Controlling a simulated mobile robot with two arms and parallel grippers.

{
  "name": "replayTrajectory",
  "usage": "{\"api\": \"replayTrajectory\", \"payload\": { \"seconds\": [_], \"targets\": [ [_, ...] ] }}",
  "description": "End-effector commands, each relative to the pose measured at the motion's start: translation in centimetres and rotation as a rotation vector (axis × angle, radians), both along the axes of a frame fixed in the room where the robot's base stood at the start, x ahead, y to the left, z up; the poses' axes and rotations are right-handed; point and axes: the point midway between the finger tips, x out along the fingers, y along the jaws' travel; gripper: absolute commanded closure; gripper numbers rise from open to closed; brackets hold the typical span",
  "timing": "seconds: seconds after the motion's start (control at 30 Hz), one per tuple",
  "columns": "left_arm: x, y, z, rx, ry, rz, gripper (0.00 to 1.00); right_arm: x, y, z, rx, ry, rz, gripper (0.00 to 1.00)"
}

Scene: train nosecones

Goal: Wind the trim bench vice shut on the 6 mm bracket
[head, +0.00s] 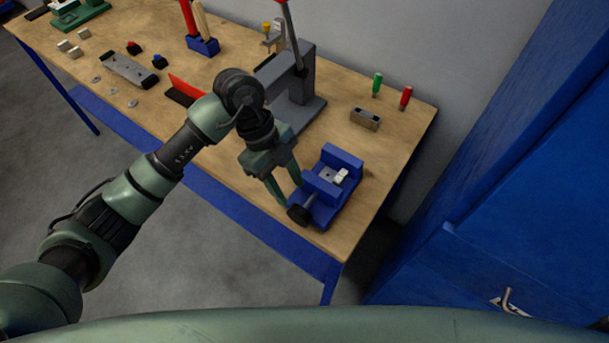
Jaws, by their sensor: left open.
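The blue bench vice (345,160) stands on the right end of the wooden workbench, near its front edge. Its dark round handle (298,214) sticks out at the front left. A small pale bracket (341,175) sits between the vice jaws; whether the jaws touch it is too small to tell. My left gripper (287,194) comes down from above, just left of the vice. Its fingers are open and close behind the handle; I cannot tell if they touch it. My right gripper is not in view.
A grey arbor press (305,85) stands behind my left gripper. A small grey-brown block (365,119) and green (377,84) and red (405,97) screwdrivers are behind the vice. A blue cabinet (520,190) is at the right. Loose parts lie on the bench's left.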

Motion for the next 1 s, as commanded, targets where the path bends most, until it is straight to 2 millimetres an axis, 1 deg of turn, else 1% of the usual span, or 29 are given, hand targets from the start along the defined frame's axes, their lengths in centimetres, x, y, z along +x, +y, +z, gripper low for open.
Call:
{"api": "replayTrajectory", "payload": {
  "seconds": [0.07,0.17,0.3,0.37,0.47,0.6,0.77,0.93,0.97,1.0],
  "targets": [
    [-0.6,-0.6,-0.1,-0.001,0.019,0.011,0.58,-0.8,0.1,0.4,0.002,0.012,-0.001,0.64],
    [-0.9,-1.0,-1.1,0.000,0.023,0.015,0.58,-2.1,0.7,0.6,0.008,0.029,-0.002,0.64],
    [-1.4,-1.7,-3.1,-0.001,0.023,0.014,0.58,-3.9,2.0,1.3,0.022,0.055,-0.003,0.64],
    [-1.6,-1.9,-4.1,0.000,0.022,0.014,0.58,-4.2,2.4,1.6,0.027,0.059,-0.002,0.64],
    [-1.9,-2.4,-5.4,0.000,0.020,0.014,0.58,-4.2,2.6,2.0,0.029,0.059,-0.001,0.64],
    [-2.1,-2.8,-6.7,-0.001,0.018,0.013,0.58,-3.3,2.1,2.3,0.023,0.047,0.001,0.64],
    [-2.2,-2.9,-7.2,0.000,0.015,0.014,0.58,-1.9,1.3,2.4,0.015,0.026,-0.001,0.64],
    [-2.2,-2.9,-7.2,-0.001,0.014,0.013,0.58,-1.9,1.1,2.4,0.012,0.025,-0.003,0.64],
    [-2.2,-2.8,-7.2,-0.001,0.014,0.013,0.67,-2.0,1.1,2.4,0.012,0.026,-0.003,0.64],
    [-2.2,-2.8,-7.2,-0.001,0.014,0.013,0.78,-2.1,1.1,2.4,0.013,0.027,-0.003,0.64]
  ]
}}
